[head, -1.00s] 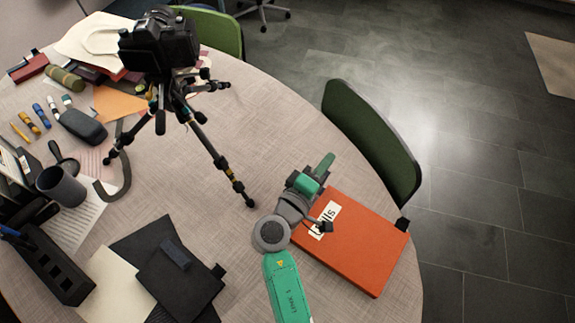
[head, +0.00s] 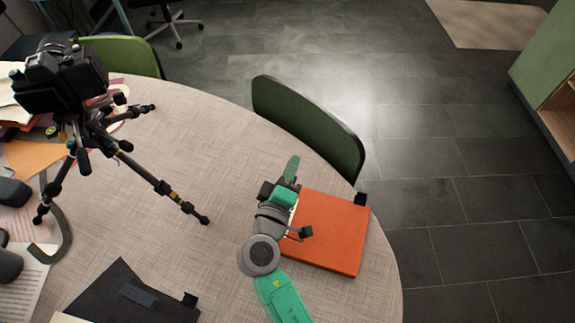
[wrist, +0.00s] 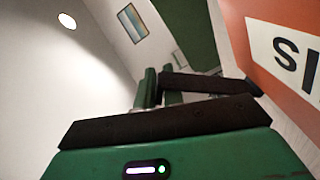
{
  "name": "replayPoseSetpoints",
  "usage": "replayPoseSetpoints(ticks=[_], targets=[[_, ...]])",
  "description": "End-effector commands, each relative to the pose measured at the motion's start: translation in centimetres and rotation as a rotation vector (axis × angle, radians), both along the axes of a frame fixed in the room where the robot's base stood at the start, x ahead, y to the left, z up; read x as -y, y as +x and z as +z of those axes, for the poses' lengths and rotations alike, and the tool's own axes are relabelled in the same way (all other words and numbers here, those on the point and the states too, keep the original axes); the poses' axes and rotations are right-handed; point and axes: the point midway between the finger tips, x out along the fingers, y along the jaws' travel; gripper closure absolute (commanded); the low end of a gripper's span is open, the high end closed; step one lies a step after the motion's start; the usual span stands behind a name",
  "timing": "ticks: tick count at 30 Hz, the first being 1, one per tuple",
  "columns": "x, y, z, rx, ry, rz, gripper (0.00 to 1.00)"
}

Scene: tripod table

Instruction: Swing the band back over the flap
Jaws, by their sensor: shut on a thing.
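An orange folder (head: 335,232) lies flat near the right edge of the table. Its white label shows in the wrist view (wrist: 290,52), at the upper right. My gripper (head: 291,170) is at the folder's far left corner, its green fingers reaching past the edge. In the wrist view, the fingers (wrist: 158,86) are close together beside the folder. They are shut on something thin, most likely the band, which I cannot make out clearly. The flap cannot be told apart from the folder's orange cover.
A tripod (head: 125,150) with a camera (head: 60,78) stands to the left. A black folder (head: 120,295) lies at the front left. A green chair back (head: 305,128) stands close beyond the table edge. The tabletop (head: 215,175) between tripod and folder is clear.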

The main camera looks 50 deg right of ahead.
Motion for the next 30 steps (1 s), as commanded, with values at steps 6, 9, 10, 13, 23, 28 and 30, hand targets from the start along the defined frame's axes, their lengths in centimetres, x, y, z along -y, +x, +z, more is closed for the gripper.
replayPoseSetpoints(ticks=[6, 9, 10, 13, 23, 28, 30], targets=[[0.1, -0.2, -0.3, -0.004, 0.001, -0.002, 1.00], [0.1, -0.2, -0.3, -0.004, 0.001, -0.002, 1.00], [0.1, -0.2, -0.3, -0.004, 0.001, -0.002, 1.00], [0.1, -0.2, -0.3, -0.005, 0.002, -0.002, 1.00], [0.1, -0.1, -0.2, -0.003, 0.001, 0.000, 0.73], [-0.9, -0.5, -0.1, -0.005, 0.001, 0.002, 0.73], [-2.2, -1.1, 0.0, -0.006, -0.001, 0.003, 0.73]])
